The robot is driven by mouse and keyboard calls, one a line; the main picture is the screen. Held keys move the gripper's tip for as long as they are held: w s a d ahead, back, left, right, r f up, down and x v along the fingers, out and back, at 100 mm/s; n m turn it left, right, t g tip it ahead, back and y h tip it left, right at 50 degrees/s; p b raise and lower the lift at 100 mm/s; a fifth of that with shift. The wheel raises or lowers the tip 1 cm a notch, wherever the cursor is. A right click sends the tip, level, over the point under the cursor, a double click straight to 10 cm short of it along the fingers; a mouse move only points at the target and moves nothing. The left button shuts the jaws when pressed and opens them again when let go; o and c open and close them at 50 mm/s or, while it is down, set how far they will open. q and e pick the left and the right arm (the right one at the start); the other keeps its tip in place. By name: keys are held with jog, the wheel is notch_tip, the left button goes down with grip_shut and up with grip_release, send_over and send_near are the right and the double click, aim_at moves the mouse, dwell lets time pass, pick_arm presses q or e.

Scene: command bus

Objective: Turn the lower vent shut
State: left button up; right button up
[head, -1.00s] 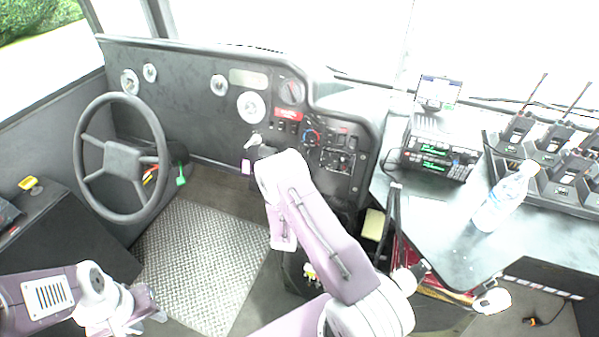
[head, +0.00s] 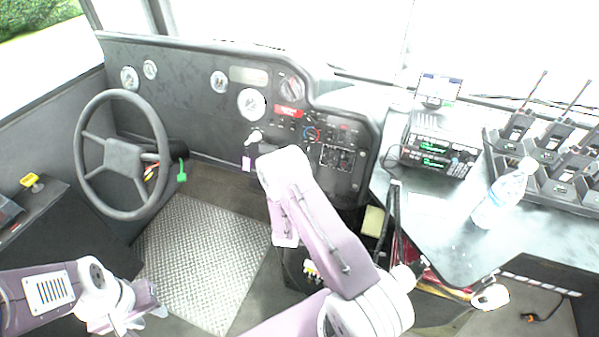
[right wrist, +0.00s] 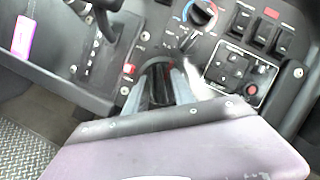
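Several small round fittings show on the dashboard in the head view, among them a pale one (head: 129,79) at the far left and another (head: 219,83) near the middle. I cannot tell which is the lower vent. My left gripper (head: 148,308) is at the lower left, low over the floor and well away from the dashboard; its fingers look apart and empty. My right arm reaches up the middle, and its gripper is hidden in the head view. In the right wrist view my right gripper (right wrist: 160,85) points at the switch panel, below the red-and-blue dial (right wrist: 200,14).
The steering wheel (head: 123,155) stands at the left. A counter (head: 440,235) at the right bears a radio (head: 440,145), a bottle (head: 503,195) and several handheld radios in chargers (head: 560,165). A purple tag (right wrist: 22,38) hangs left of the panel. The metal floor plate (head: 200,255) is clear.

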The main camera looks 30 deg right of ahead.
jog(key=p+v, duration=0.1)
jog(key=v, duration=0.8)
